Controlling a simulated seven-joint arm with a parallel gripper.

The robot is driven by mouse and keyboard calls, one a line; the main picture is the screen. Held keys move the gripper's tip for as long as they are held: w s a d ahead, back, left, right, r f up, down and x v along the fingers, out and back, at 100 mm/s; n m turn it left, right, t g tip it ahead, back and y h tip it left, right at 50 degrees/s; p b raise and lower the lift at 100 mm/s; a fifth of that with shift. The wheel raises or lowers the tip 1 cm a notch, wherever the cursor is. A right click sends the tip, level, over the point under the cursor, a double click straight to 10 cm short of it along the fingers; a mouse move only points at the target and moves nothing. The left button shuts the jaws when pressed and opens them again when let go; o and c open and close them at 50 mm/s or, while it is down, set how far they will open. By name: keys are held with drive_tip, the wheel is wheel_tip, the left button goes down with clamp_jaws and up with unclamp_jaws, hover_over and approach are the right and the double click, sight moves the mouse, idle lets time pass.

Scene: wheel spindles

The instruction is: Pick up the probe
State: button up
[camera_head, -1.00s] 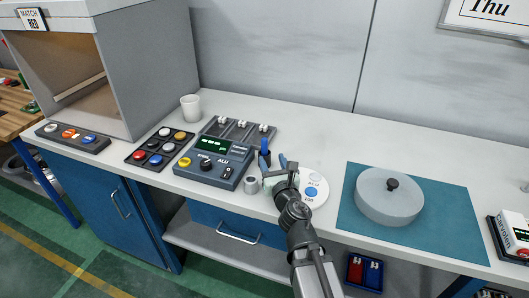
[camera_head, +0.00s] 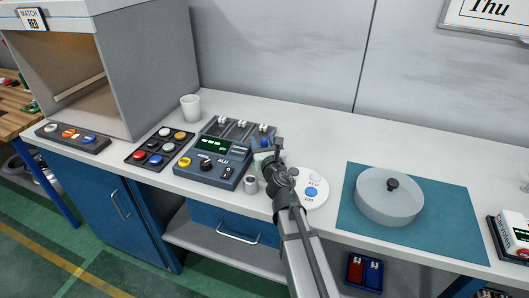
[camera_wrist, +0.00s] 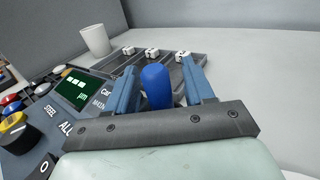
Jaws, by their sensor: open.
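The probe (camera_wrist: 156,88) shows in the wrist view as an upright blue rounded cylinder between the two blue fingers of my gripper (camera_wrist: 159,78). The fingers are open on either side of it, and a narrow gap shows beside it. Its lower part is hidden behind my gripper's dark crossbar. In the head view my gripper (camera_head: 268,150) is just right of the blue-grey gauge box (camera_head: 213,162), and it mostly covers the probe. Only a small blue patch shows there.
A grey slotted tray (camera_head: 225,128) with white pieces lies behind the gauge. A small grey cylinder (camera_head: 251,184) stands in front. A white cup (camera_head: 190,108) stands behind.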

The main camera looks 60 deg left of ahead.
clamp_jaws()
idle(0.4)
drive_tip(key=shift+r, duration=0.1)
